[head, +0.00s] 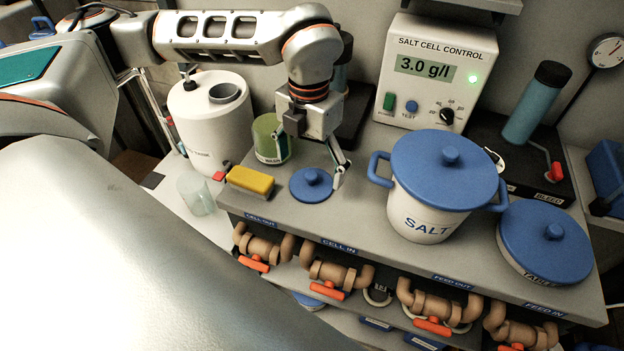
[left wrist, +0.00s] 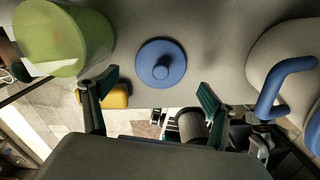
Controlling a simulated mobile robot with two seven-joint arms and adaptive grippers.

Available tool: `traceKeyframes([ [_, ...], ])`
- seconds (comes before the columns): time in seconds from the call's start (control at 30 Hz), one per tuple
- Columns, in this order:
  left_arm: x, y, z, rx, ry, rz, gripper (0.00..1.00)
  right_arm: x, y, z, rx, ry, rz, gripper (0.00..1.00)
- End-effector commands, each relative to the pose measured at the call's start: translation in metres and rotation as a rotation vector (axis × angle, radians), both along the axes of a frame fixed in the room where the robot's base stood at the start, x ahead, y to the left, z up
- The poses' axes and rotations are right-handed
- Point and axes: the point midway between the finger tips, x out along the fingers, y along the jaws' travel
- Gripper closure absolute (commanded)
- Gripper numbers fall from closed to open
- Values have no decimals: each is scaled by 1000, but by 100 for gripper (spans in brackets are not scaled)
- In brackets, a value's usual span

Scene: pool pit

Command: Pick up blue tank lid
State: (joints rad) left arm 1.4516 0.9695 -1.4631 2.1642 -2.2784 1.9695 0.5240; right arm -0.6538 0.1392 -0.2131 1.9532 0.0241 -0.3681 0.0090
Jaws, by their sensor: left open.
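The small round blue tank lid (head: 311,184) lies flat on the grey bench, its knob upward. In the left wrist view the blue lid (left wrist: 162,62) lies just beyond the fingertips, centred between them. My left gripper (head: 308,162) is open and empty, pointing down above the lid; its fingers also show in the left wrist view (left wrist: 156,90). I cannot tell whether a finger touches the lid. The white tank (head: 208,125) stands at the left with a round grey opening on top. My right gripper is not in view.
A green cup (head: 270,138) and a yellow sponge (head: 251,180) sit close left of the lid. The blue-lidded salt pot (head: 424,215) stands to the right, with a larger blue lid (head: 545,240) beyond. Pipes with orange valves (head: 328,289) run below the front edge.

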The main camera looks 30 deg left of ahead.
Motion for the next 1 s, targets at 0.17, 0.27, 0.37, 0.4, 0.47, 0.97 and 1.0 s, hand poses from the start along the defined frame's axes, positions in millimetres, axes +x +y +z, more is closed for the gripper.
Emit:
traceKeyframes([
  [0.17,5,0,-27,0,4,0,14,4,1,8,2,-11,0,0],
  [0.27,5,0,-37,0,2,0,14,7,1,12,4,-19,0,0],
  [0.37,5,0,-41,0,0,0,14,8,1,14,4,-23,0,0],
  [0.4,5,0,-42,0,0,0,14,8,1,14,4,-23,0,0],
  [0.47,5,0,-42,0,0,0,14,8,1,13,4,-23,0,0],
  [0.97,4,0,-43,1,5,-1,65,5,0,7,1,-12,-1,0],
  [1.0,4,0,-44,1,6,-1,65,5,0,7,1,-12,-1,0],
])
